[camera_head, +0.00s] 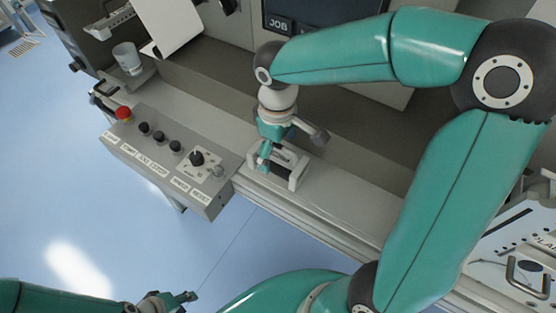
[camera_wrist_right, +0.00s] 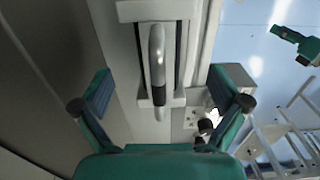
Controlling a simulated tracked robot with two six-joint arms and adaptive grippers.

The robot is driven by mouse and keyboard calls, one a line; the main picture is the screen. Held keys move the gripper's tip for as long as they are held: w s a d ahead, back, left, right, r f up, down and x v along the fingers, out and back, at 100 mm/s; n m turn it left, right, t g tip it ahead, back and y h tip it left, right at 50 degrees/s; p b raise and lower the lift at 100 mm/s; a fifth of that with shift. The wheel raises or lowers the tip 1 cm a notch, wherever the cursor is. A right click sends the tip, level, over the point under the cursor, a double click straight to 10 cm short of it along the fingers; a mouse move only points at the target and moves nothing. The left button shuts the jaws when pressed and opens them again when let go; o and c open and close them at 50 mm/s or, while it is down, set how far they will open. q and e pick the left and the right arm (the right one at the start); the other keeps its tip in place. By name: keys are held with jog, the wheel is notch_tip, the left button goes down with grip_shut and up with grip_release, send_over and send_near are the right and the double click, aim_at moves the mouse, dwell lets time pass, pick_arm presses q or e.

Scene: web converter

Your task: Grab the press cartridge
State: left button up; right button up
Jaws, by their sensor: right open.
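The press cartridge, as I take it, is the light grey block with a grey bar handle (camera_head: 292,172) on the machine's ledge. In the right wrist view its handle (camera_wrist_right: 157,65) runs up and down the picture, at the middle. My right gripper (camera_head: 272,148) is over the handle, and partly hides it in the head view. In the right wrist view its two fingers (camera_wrist_right: 163,88) are spread wide on either side of the handle, with visible gaps and nothing held. My left gripper (camera_head: 182,299) is low over the blue floor, away from the cartridge; its jaws are too small to judge.
A control box (camera_head: 170,155) with black knobs and a red button (camera_head: 123,113) stands left of the cartridge. A clear cup (camera_head: 128,58) is at the upper left. The ledge (camera_head: 345,203) is bare right of the cartridge. Machine walls rise behind it.

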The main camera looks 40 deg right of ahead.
aim_at(278, 155)
jog(key=shift+d+f, duration=0.1)
jog(key=shift+f, duration=1.85)
jog(key=c, duration=1.7)
jog(key=shift+o, duration=0.2)
jog(key=shift+r, duration=0.2)
